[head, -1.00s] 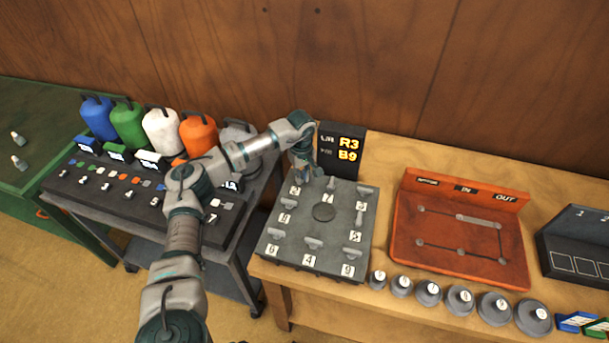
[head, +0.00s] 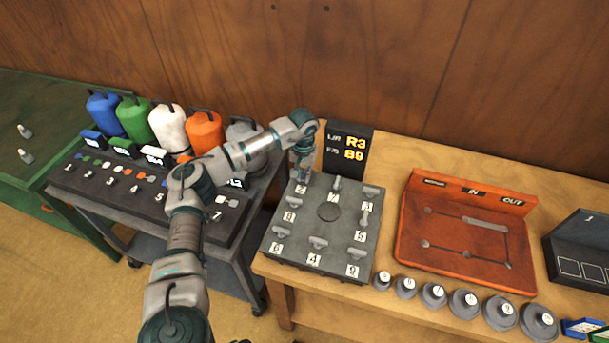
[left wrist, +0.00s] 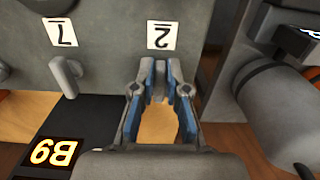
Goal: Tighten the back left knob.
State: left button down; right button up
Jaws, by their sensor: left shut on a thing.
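A grey plate (head: 290,262) lies on the wooden bench and bears several small grey T-shaped knobs with number labels. My left gripper (head: 302,178) points down at the plate's back left corner, where the back left knob is hidden behind its fingers. In the left wrist view my left gripper (left wrist: 160,68) has its blue-padded fingertips at the plate's edge, right by the label 2 (left wrist: 162,35). It is shut on the knob there, which barely shows between the tips. The neighbouring knob by label 7 (left wrist: 66,76) stands free beside it. My right gripper is out of view.
A black display (head: 352,150) reading R3 and B9 stands close behind the plate. A red panel (head: 415,225) and several grey weights (head: 433,294) are to the right. A dark cart (head: 110,208) with coloured bottles is at the left.

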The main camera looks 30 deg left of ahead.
pick_arm(q)
jog(key=shift+w+a+r, duration=0.1)
jog(key=shift+w+a, duration=0.05)
dwell(0.4)
jog(key=c, duration=1.4)
grip_release()
jog(key=shift+o, duration=1.1)
jog(key=shift+w, duration=0.15)
jog(key=shift+f, duration=0.25)
jog(key=shift+a+r, duration=0.1)
jog(key=shift+r, duration=0.3)
notch_tip(320, 180, up, 11)
